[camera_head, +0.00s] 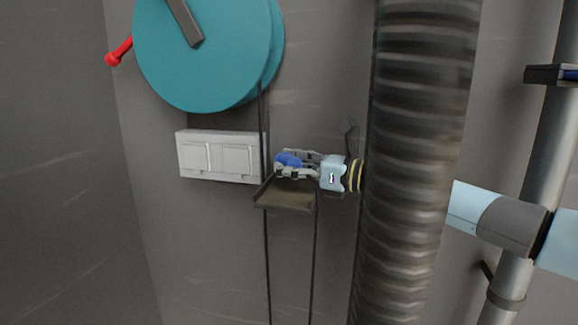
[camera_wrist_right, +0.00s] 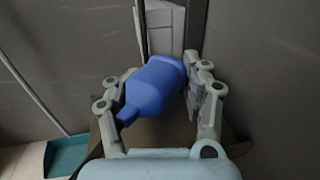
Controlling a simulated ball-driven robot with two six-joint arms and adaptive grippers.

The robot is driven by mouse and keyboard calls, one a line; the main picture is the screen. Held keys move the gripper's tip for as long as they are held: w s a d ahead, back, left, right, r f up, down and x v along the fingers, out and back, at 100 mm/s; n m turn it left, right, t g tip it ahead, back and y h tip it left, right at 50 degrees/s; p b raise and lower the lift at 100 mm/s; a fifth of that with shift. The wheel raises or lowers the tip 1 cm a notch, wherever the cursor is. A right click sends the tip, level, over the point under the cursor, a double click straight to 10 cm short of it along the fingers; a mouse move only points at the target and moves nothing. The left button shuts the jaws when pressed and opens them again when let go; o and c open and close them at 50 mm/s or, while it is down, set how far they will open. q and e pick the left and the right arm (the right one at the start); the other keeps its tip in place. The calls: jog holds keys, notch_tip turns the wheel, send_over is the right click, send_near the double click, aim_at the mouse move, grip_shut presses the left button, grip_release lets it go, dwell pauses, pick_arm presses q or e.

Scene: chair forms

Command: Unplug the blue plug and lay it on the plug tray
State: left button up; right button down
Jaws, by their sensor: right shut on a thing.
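The blue plug (camera_head: 288,159) is between the fingers of my right gripper (camera_head: 285,164) in the head view. In the right wrist view the blue plug (camera_wrist_right: 154,88) is a rounded blue body lying tilted between the two fingers of the right gripper (camera_wrist_right: 160,100), which is shut on it. The plug tray (camera_head: 286,194) is a small brown shelf just below the gripper; I cannot tell whether the plug touches it. The white double socket (camera_head: 220,157) is on the wall left of the tray, with both covers looking closed. My left gripper is not in view.
A large teal reel (camera_head: 205,50) with a red handle (camera_head: 118,52) hangs above the socket. A thick ribbed grey hose (camera_head: 415,160) runs vertically in front of my right arm. Thin dark posts stand under the tray. The wall below the socket is clear.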

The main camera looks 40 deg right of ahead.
jog(key=shift+c, duration=2)
grip_release()
notch_tip(320, 180, up, 10)
jog(key=shift+r, duration=0.1)
jog(key=shift+a, duration=0.1)
